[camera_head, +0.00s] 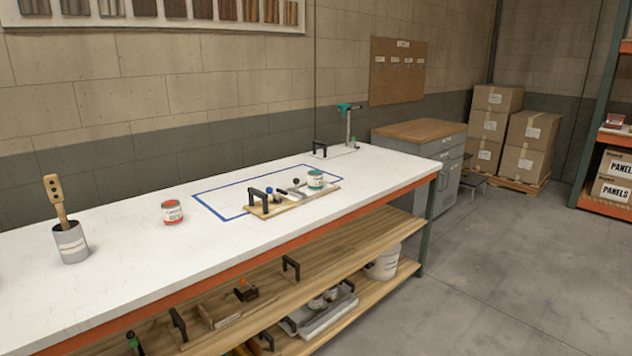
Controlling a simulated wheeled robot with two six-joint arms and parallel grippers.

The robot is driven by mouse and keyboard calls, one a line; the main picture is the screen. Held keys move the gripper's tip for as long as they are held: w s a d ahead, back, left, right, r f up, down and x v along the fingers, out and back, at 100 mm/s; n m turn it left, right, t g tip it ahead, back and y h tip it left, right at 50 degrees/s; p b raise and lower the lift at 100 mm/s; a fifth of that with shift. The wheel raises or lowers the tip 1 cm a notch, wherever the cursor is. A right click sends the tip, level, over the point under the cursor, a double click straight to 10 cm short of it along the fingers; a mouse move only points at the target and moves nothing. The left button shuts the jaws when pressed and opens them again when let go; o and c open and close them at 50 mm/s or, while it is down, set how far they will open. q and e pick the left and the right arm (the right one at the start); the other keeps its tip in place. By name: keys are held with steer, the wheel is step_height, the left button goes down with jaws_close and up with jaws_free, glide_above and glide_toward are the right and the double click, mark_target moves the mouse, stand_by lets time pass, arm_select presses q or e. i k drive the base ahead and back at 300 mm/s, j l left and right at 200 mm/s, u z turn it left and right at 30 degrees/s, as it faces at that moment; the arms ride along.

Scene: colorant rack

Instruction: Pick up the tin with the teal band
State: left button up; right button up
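A small tin with a teal band (315,179) stands upright at the right end of a wooden board with black handles (290,200), on the white workbench (120,240). A second tin with a red-orange band (172,212) stands on the bench to the left, apart from the board. Neither of my grippers shows in the head view, so their state is hidden.
Black and blue knobs sit on the board beside the teal tin. A blue taped rectangle (213,186) surrounds part of the board. A grey can with a wooden paddle (71,243) stands at left. A teal-topped stand (348,124) is at the far end.

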mark_target(315, 176)
steer(key=i+l+z, duration=0.3)
steer(key=i, duration=0.4)
steer(key=i+l+z, duration=0.3)
steer(key=i, duration=0.4)
steer(key=i+z, duration=0.3)
steer(key=i, duration=0.45)
steer(key=i+l+u, duration=0.1)
steer(key=i+u, duration=0.35)
steer(key=i+l+u, duration=0.2)
steer(key=i+u, duration=0.3)
steer(key=i+l+u, duration=0.25)
steer(key=l+u, duration=0.2)
steer(key=j, duration=0.1)
